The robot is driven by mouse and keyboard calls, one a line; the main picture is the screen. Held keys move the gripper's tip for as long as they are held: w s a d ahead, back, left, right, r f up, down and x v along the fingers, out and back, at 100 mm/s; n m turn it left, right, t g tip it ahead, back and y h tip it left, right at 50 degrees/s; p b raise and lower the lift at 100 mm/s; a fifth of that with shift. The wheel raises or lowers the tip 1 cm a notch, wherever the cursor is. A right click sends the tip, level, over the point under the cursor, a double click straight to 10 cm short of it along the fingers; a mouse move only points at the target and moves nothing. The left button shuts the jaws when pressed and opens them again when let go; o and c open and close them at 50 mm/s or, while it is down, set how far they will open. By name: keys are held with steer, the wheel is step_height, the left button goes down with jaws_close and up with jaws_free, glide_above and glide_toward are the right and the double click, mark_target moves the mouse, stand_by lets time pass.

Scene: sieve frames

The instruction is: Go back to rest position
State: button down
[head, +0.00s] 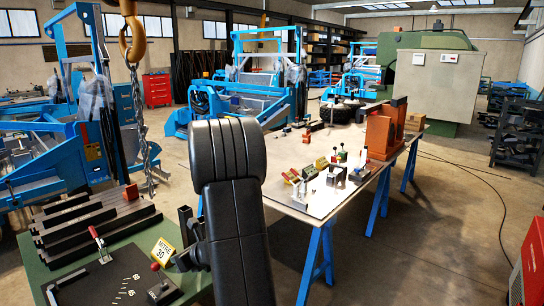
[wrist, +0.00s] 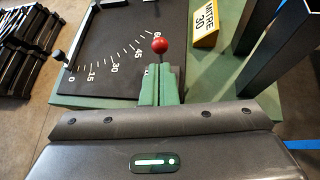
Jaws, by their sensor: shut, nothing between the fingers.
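My gripper (wrist: 160,76) shows in the wrist view as two green fingers, closed together with nothing between them. A red ball knob (wrist: 160,45) stands just beyond the fingertips; I cannot tell whether they touch. Behind it is a black angle plate (wrist: 105,55) with white marks from 0 to 60. In the head view my black arm rises in the middle, and my gripper is not clearly visible. The red knob (head: 155,266) and the black plate (head: 112,284) are at the lower left there.
A yellow "MITRE 30" sign (head: 163,250) stands beside the plate on a green bench (head: 65,258). Dark bars (head: 95,222) are stacked behind. A long work table (head: 275,160) with blocks and small fixtures is to the right. A hook and chain (head: 138,110) hang at left.

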steer(key=f+x, duration=0.1)
steer(key=x, duration=0.5)
steer(key=s+f+t+y+b, duration=0.1)
steer(key=f+y+b, duration=0.1)
steer(key=b, duration=0.6)
steer(key=s+d+f+n+t+y+b, duration=0.1)
steer(key=f+y+b, duration=0.1)
steer(key=b, duration=0.7)
steer(key=s+d+f+t+y+b, duration=0.1)
steer(key=t+y+b, duration=0.1)
steer(key=b, duration=0.6)
steer(key=shift+d+f+y+b, duration=0.1)
steer(key=shift+f+y+b, duration=0.2)
steer(key=shift+f+y, duration=0.15)
steer(key=shift+s+d+b, duration=0.1)
steer(key=shift+s+b, duration=0.05)
steer(key=shift+b, duration=0.4)
steer(key=shift+d+n+y, duration=0.15)
steer(key=shift+n+y, duration=0.15)
steer(key=shift+y, duration=0.05)
